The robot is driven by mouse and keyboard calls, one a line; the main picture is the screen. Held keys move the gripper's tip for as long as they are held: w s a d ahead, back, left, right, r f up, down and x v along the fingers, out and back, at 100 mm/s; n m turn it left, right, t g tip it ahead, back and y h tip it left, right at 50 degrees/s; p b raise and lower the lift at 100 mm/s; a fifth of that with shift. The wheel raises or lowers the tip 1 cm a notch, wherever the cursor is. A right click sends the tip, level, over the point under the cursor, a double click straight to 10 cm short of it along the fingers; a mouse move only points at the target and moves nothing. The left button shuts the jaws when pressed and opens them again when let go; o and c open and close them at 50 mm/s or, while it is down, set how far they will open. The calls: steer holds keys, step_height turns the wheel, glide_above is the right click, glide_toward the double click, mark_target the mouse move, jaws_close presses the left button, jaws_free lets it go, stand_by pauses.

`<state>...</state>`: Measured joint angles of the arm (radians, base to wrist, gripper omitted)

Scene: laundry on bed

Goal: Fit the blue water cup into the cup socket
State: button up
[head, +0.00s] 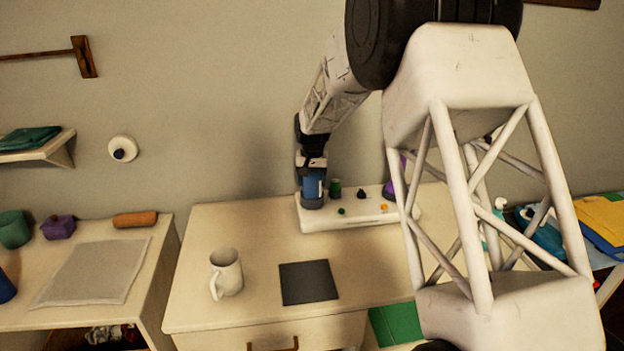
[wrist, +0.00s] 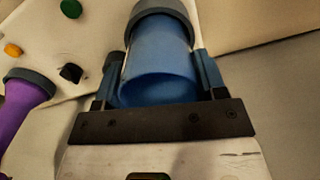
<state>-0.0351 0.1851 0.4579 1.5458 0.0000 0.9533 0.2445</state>
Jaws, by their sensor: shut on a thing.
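The blue water cup (head: 313,186) is upright at the left end of a white board with sockets (head: 340,221). It also shows large in the wrist view (wrist: 160,65), with a dark grey band (wrist: 163,13) around its far end. My gripper (head: 312,172) is shut on the cup, with one finger on each side of it in the wrist view (wrist: 160,80). The band meets the board's left end in the head view. Whether the cup sits down in a socket or only stands over it, I cannot tell.
The board carries a purple cup (wrist: 22,105), a green piece (wrist: 71,8), an orange piece (wrist: 13,49) and a black piece (wrist: 71,73). A white mug (head: 227,272) and a dark square mat (head: 308,282) are nearer on the table. The wall is close behind.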

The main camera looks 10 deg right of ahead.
steer(key=shift+f, duration=0.8)
steer(key=o, duration=1.2)
steer(key=shift+c, duration=0.2)
steer(key=shift+f, duration=0.1)
steer(key=shift+r, duration=0.2)
step_height(320, 180, up, 8)
steer(key=shift+f, duration=0.25)
